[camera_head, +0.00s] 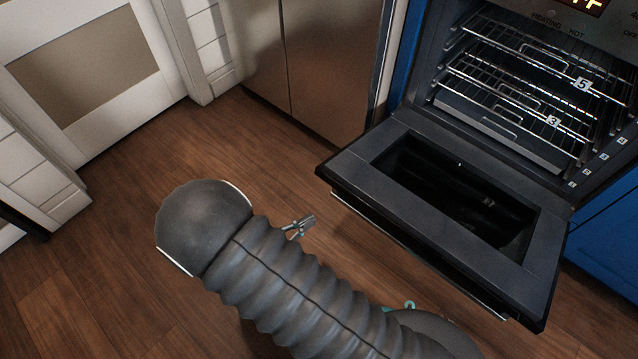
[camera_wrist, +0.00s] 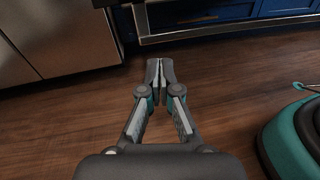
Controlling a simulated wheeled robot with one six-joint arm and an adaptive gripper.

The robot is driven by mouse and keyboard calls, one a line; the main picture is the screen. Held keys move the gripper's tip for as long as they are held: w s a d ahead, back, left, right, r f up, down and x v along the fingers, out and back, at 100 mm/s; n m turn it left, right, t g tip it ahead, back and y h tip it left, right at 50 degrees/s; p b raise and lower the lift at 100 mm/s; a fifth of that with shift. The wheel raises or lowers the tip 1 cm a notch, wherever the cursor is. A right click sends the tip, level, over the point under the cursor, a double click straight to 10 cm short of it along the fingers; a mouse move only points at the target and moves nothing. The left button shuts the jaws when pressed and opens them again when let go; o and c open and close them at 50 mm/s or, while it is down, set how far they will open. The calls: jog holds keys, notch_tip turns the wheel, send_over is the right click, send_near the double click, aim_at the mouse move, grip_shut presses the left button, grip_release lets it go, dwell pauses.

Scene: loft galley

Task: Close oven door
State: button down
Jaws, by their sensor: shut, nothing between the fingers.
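The oven door (camera_head: 360,168) is folded down open in the head view, its dark inner face and window facing up. Its handle bar (camera_head: 420,260) runs along the front edge. The oven cavity (camera_head: 530,60) is exposed, with wire racks inside. My gripper (camera_head: 307,222) is low over the floor, left of the door's front left corner and apart from it. In the wrist view my gripper (camera_wrist: 159,70) has its fingertips together with nothing between them. A metal bar, which looks like the handle (camera_wrist: 225,30), crosses the top of that view, beyond the fingertips.
Brown cabinet fronts (camera_head: 325,70) stand left of the oven, and blue panels (camera_head: 608,240) lie below it. White cabinets (camera_head: 95,70) stand at the far left. The wooden floor (camera_head: 120,240) is clear between them. My arm covers the lower middle.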

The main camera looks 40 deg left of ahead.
jog(key=w+a+r+n+t+y, duration=0.1)
jog(key=w+a+r+n+y, duration=0.1)
jog(key=w, duration=0.7)
jog(key=shift+a+r+n+t+y+p, duration=0.3)
jog(key=shift+r+t+y+p, duration=0.1)
jog(key=shift+r+y+p, duration=0.1)
